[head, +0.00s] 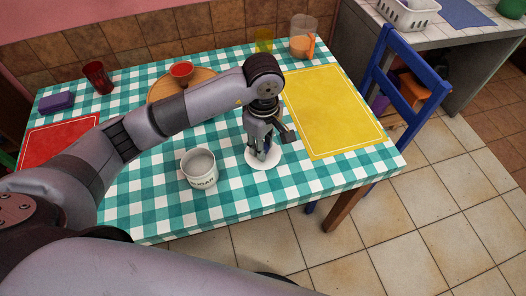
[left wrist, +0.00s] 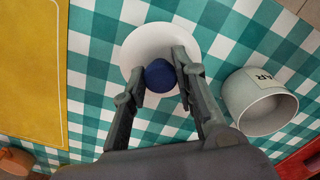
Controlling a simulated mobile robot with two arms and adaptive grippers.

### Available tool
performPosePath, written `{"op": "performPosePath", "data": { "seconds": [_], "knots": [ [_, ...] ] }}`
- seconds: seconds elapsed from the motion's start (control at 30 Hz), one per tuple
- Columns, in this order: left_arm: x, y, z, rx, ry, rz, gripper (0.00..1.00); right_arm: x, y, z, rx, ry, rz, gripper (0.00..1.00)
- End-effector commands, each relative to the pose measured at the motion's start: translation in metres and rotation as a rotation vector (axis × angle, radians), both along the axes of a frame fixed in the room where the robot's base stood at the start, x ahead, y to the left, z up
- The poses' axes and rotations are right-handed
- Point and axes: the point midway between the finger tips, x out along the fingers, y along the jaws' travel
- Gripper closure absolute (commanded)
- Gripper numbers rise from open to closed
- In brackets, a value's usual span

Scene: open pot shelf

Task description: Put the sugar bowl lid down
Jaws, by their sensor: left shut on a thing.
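The sugar bowl lid (head: 257,164) is a white disc with a dark blue knob (left wrist: 160,77). My left gripper (head: 262,152) points down over it. In the left wrist view my left gripper (left wrist: 158,70) has one finger on each side of the knob and is shut on it. The lid (left wrist: 141,40) looks level, at or just above the checkered cloth; I cannot tell whether it touches. The white sugar bowl (head: 199,169) stands open and upright to the left of the lid. It also shows at the right in the left wrist view (left wrist: 262,108). My right gripper is not in view.
The teal checkered table (head: 240,194) has free cloth around the lid. A yellow mat (head: 333,110) lies to the right. A round wooden board (head: 163,90) with a red-topped bowl (head: 182,72) is behind. A blue chair (head: 408,82) stands at the right edge.

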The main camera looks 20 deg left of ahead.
Motion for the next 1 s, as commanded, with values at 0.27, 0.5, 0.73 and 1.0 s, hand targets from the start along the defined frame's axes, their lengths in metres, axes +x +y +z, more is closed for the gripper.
{"op": "performPosePath", "data": {
  "seconds": [0.27,0.5,0.73,1.0],
  "knots": [
    [-0.001,0.0,-0.038,0.002,0.004,0.001,1.0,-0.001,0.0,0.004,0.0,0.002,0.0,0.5],
    [0.0,0.0,-0.041,0.0,0.0,0.0,1.0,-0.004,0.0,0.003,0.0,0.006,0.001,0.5],
    [0.0,0.0,-0.044,0.001,0.0,0.0,0.7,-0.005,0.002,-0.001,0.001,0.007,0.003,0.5],
    [0.0,0.0,-0.044,0.001,0.001,0.0,0.53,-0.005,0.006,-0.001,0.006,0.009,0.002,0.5]
  ]
}}
